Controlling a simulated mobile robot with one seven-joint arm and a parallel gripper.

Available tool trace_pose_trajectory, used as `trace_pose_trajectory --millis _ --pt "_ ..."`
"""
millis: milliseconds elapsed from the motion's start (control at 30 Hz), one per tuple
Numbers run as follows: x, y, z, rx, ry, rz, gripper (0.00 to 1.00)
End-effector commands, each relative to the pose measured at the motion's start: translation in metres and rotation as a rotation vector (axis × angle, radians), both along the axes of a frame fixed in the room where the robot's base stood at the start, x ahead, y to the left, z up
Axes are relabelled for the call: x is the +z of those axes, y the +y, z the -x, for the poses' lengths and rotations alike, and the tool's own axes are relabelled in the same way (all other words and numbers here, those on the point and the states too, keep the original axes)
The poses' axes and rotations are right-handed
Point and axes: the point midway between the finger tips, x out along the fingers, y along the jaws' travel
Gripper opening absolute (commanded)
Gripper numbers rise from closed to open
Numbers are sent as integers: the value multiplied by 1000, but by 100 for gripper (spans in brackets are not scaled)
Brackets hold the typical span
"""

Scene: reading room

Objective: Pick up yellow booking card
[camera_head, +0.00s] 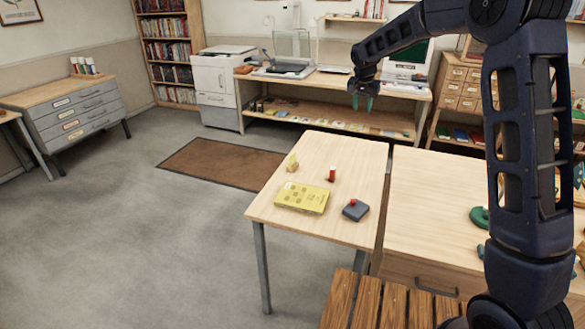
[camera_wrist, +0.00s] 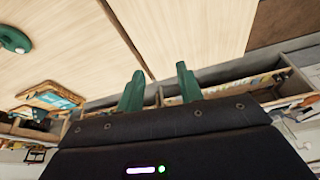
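A flat yellow piece (camera_head: 302,197) with darker marks lies on the light wood table in the head view. A small upright yellow piece (camera_head: 292,162) stands near that table's left edge. I cannot tell which of them is the booking card. My gripper (camera_head: 362,103) is raised in the air beyond the table's far edge, well away from both. Its two green fingers are apart with nothing between them in the wrist view (camera_wrist: 160,88). Neither yellow piece can be made out in the wrist view.
A small red item (camera_head: 332,174) and a dark grey block with a red top (camera_head: 355,210) share the table (camera_head: 350,150). A second wood table (camera_head: 430,200) stands to its right, with a green object (camera_head: 480,217). A shelved counter (camera_head: 330,85) is behind.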

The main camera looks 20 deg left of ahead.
Motion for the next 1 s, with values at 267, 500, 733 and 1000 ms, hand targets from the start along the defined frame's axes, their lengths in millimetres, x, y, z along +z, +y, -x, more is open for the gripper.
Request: trace_pose_trajectory --millis 267,500,733,1000 --pt "-69 109 -15 -2 -14 16 36" --pt "-136 202 -8 0 -34 27 36" --pt "-192 270 9 2 -56 30 36" --pt "-217 294 16 0 -65 31 36"
